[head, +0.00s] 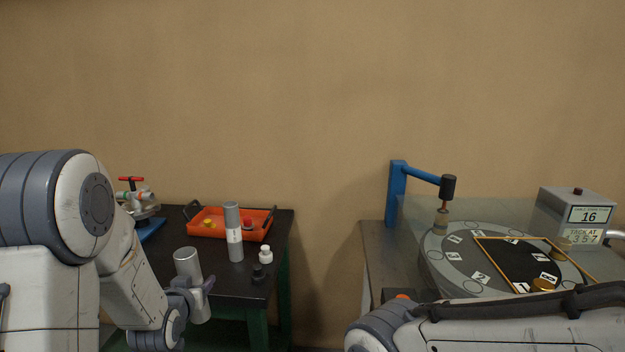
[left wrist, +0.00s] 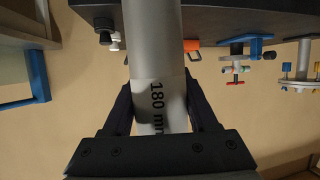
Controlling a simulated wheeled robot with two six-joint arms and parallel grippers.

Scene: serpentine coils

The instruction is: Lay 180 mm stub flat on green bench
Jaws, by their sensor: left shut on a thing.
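My left gripper (head: 196,289) is shut around the grey 180 mm stub (head: 187,263), a metal tube with a white label. In the left wrist view the stub (left wrist: 155,45) runs between the fingers, and "180 mm" reads on its label. In the head view it is slightly tilted from upright, in front of the bench, with my fingers hiding its middle. The bench (head: 228,287) has a dark top and green legs. Another grey tube (head: 233,225) with a white label stands upright on it. My right arm crosses the lower right; its gripper is out of view.
An orange tray (head: 262,234) with small coloured parts sits at the bench's back. A white bottle (head: 265,254) and a black one (head: 258,273) stand near its right edge. A valve with a red handle (head: 131,180) is at left. A round dial machine (head: 450,275) stands right.

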